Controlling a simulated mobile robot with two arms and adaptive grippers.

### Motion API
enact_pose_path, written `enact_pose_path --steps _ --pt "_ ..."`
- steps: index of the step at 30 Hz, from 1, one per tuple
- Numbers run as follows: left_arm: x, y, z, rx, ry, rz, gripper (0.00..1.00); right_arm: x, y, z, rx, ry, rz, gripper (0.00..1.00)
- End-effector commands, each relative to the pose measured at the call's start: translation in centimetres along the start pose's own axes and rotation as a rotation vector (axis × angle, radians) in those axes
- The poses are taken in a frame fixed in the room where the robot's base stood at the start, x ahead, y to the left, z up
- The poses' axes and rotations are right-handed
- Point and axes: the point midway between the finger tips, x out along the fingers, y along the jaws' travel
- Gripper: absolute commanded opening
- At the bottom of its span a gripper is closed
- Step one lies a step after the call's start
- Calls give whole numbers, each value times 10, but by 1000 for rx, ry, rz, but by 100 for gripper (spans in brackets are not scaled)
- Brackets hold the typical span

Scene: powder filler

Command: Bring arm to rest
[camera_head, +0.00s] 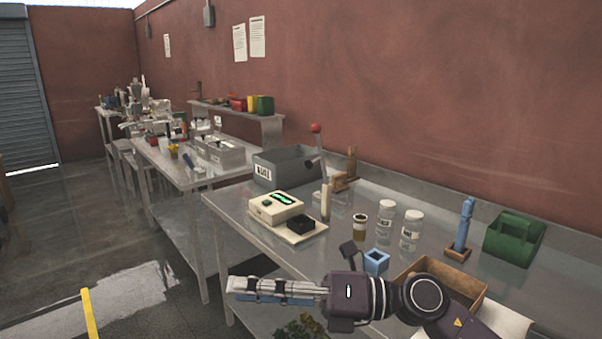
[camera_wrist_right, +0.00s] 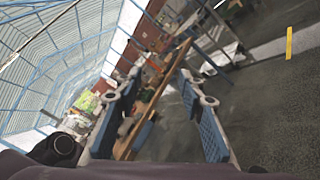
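My right arm comes in from the lower right of the head view. Its gripper (camera_head: 240,289) points left, in front of the steel table's (camera_head: 235,208) near edge. In the right wrist view the gripper (camera_wrist_right: 160,76) has its two blue-padded fingers apart, with nothing held between them. My left gripper and left arm do not show in either view.
More tables stand farther back. The floor at left is mostly clear.

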Motion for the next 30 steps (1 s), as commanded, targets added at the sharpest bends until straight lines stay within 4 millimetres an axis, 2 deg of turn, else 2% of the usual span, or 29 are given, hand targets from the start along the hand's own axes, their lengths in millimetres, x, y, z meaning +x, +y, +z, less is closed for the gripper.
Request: enact_pose_path --steps 1,3,5,7,9,11,14,17,20,22,23,24,26,27,30 --pt "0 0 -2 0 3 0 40 2 11 9 80 -109 66 36" --pt "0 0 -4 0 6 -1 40 -4 21 31 195 -275 141 36" --pt "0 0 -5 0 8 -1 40 -17 22 49 303 -419 192 36" --pt "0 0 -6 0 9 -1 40 -38 14 66 437 -586 237 36" --pt "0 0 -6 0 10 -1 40 -65 -3 78 580 -754 264 36" --pt "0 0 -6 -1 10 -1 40 -92 -24 82 709 -897 273 36" --pt "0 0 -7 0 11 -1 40 -139 -70 71 930 -1129 259 36" --pt "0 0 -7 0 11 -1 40 -184 -119 36 1157 -1350 210 36" --pt "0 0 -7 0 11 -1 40 -222 -161 -16 1369 -1541 131 36" --pt "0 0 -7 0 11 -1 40 -244 -184 -59 1509 -1659 61 36" --pt "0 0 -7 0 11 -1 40 -252 -192 -79 1568 -1707 27 36" --pt "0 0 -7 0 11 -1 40 -262 -201 -108 1645 -1766 -21 36" --pt "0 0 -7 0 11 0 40 -274 -209 -149 1753 -1847 -96 36" --pt "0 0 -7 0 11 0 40 -280 -212 -176 1819 -1894 -147 36" --pt "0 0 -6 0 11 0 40 -292 -212 -235 1959 -1987 -270 36"
